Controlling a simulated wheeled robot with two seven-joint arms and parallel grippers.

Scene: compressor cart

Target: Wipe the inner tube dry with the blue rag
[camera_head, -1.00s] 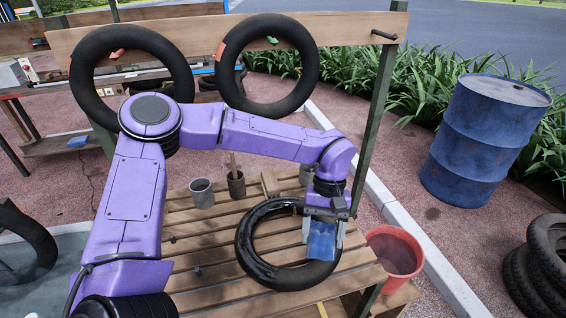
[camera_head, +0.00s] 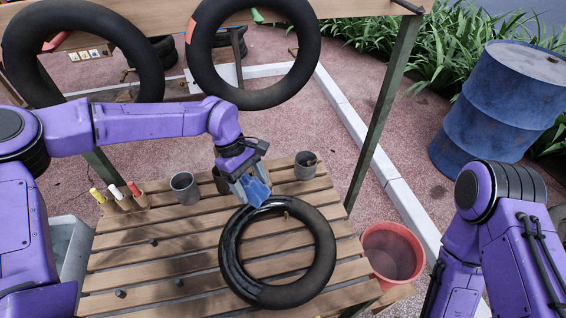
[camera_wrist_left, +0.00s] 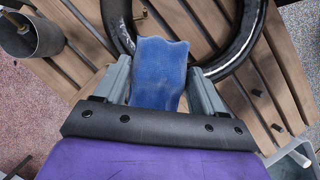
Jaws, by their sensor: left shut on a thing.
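The black inner tube (camera_head: 318,262) lies flat on the slatted wooden table. Its left side looks shiny and its right side looks duller. My left gripper (camera_head: 252,190) is shut on the blue rag (camera_head: 259,191) at the tube's far edge. In the left wrist view the rag (camera_wrist_left: 158,72) hangs between the fingers and overlaps the tube (camera_wrist_left: 243,58); I cannot tell whether it presses on it. My right arm shows at the right edge, but its gripper is out of view.
Metal cups (camera_head: 185,188) and a holder with several markers (camera_head: 120,196) stand along the table's back. Two tubes (camera_head: 254,99) hang on the rack behind. A red bucket (camera_head: 392,252) and a blue barrel (camera_head: 497,105) stand to the right.

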